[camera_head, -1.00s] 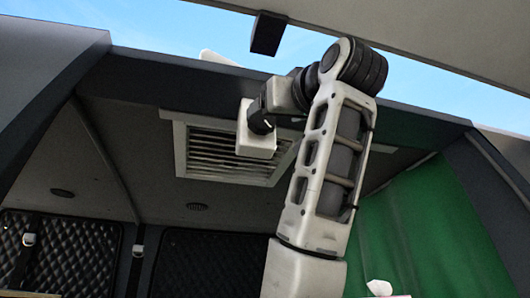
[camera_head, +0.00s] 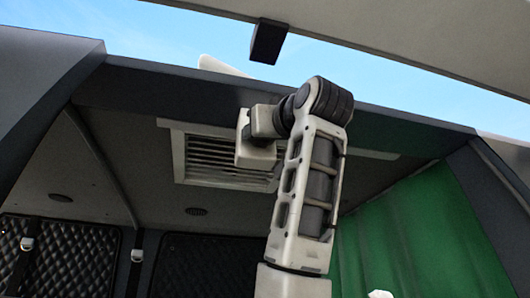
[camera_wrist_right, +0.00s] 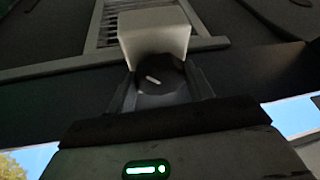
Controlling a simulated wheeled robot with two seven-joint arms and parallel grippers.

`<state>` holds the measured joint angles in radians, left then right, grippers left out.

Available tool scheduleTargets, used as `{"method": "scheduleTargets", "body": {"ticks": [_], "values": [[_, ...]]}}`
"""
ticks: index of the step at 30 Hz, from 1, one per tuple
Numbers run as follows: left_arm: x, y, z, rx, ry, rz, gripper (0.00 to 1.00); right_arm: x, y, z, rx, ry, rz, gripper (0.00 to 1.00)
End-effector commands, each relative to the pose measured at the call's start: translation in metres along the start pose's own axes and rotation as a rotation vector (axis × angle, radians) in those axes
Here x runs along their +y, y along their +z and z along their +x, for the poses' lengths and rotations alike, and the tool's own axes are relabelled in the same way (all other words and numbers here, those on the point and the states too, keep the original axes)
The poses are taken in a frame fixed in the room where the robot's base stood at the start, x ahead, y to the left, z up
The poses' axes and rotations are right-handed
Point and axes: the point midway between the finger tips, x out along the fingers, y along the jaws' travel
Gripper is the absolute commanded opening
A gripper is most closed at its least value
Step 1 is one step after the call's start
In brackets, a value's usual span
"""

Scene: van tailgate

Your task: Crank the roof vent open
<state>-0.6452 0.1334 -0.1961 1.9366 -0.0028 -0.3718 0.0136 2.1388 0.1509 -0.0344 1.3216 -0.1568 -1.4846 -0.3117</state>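The roof vent (camera_head: 212,158), a louvred panel in a pale frame, is set in the dark ceiling in the head view. Its slats also show at the top of the right wrist view (camera_wrist_right: 108,22). There a white block (camera_wrist_right: 155,33) stands by the vent frame, with a dark round part (camera_wrist_right: 163,72) below it bearing a small white mark. My right gripper (camera_wrist_right: 162,82) has its fingers apart, one on each side of that round part. I cannot tell whether they touch it. In the head view my right arm hides the vent's right end. My left gripper is not in view.
A dark roof edge beam (camera_head: 170,92) crosses in front of the vent, close to my right arm. The raised tailgate (camera_head: 400,45) hangs above, with a black block (camera_head: 268,42) under it. A green panel (camera_head: 400,235) is at the right. Quilted panels (camera_head: 70,255) line the back.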

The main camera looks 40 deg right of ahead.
Motion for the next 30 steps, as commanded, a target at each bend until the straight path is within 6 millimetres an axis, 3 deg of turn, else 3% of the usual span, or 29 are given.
{"method": "scheduleTargets", "body": {"ticks": [13, 30], "values": [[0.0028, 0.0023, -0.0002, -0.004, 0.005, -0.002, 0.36, -0.0026, 0.0004, -0.0002, 0.011, 0.045, 0.108, 0.29], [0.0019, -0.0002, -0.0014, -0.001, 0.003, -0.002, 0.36, -0.0077, -0.0011, 0.0005, 0.055, 0.246, 0.576, 0.29]]}}
